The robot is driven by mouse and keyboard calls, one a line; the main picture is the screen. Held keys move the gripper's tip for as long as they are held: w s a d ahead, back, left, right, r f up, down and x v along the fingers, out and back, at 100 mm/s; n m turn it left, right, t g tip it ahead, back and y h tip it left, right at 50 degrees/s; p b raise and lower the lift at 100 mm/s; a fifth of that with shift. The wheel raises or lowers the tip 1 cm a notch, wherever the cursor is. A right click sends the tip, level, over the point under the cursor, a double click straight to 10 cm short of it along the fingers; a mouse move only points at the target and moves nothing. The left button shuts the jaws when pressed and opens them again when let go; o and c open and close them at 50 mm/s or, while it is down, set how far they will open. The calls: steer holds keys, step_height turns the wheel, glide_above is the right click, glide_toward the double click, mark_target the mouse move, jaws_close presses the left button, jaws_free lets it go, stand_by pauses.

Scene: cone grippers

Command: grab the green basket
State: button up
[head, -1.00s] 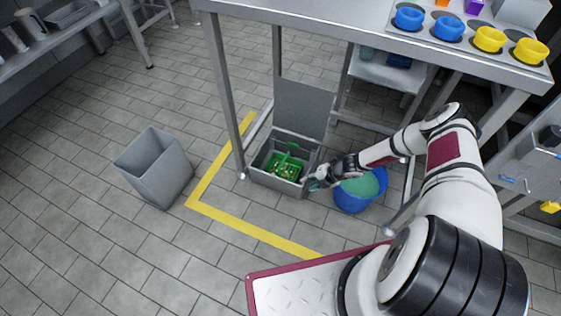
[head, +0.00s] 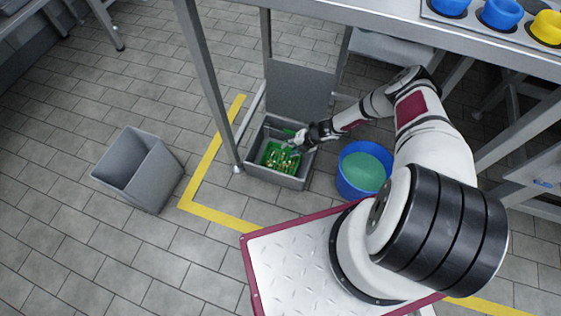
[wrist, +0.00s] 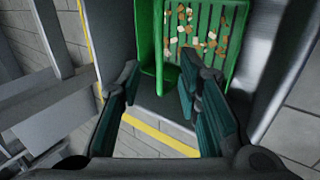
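The green basket (head: 281,158) lies inside a grey bin (head: 278,178) under the table and holds small brown and white pieces. In the wrist view the slatted basket (wrist: 207,52) is at the top. A narrow upright green part of it (wrist: 159,50) reaches toward the gap between my fingertips. My gripper (head: 297,143) is over the right side of the basket in the head view and hides part of it. In the wrist view my gripper (wrist: 160,88) is open, its two dark green fingers apart. I cannot tell whether a finger touches the basket.
A blue bucket with a green inside (head: 362,174) stands right of the grey bin. A grey waste bin (head: 139,170) stands at the left. A table leg (head: 207,85) is close to the bin's left side. Yellow tape (head: 215,217) marks the floor in front.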

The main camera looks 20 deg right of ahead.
mark_target(281, 152)
steer(key=b+x, duration=0.3)
steer(key=x, duration=0.4)
steer(key=shift+w+f, duration=0.1)
steer(key=shift+f, duration=0.15)
steer(key=shift+a, duration=0.1)
jaws_close()
